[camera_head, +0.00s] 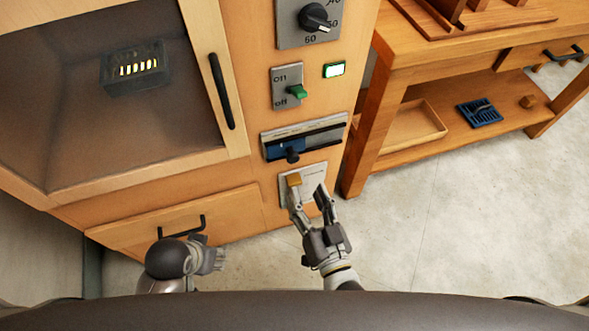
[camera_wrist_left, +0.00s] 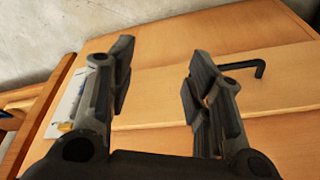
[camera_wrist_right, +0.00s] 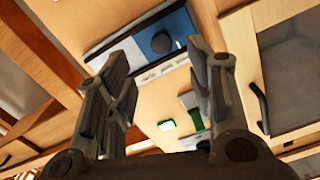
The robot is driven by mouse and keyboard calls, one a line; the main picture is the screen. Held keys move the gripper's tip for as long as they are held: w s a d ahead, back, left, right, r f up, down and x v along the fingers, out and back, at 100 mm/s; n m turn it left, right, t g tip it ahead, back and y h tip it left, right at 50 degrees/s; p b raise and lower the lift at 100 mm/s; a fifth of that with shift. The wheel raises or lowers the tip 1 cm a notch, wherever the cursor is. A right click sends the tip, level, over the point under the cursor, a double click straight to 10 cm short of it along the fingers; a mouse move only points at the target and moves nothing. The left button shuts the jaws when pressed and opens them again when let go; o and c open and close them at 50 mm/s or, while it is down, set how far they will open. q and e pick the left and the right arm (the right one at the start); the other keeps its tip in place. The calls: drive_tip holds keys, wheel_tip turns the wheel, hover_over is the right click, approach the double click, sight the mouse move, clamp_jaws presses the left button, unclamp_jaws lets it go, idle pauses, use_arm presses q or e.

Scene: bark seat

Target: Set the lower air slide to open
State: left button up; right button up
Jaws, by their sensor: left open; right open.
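A slide panel (camera_head: 332,137) with a dark and blue track is on the wooden cabinet front. Its black round knob (camera_head: 292,155) stands left of the middle of the track. My left gripper (camera_head: 213,260) is open and empty in front of the drawer, left of the right one.
Above the slide are a green switch (camera_head: 298,91), a lit green lamp (camera_head: 333,70) and a black dial (camera_head: 313,17). A glass door (camera_head: 90,110) with a handle is on the left, a drawer handle (camera_head: 182,225) below. A wooden table (camera_head: 440,60) stands right; floor between is clear.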

sight(294, 160)
drive_tip(key=x, duration=0.3)
drive_tip(key=b+x, duration=0.1)
drive_tip(key=x, duration=0.5)
drive_tip(key=shift+w+r+b, duration=0.3)
drive_tip(key=shift+w+r, duration=0.05)
drive_tip(key=shift+w, duration=0.05)
use_arm(q)
drive_tip(key=shift+v, duration=2.7)
use_arm(e)
drive_tip(key=shift+w+a, duration=0.2)
drive_tip(key=shift+w, duration=0.35)
use_arm(q)
drive_tip(key=shift+w+a, duration=0.1)
use_arm(e)
clamp_jaws()
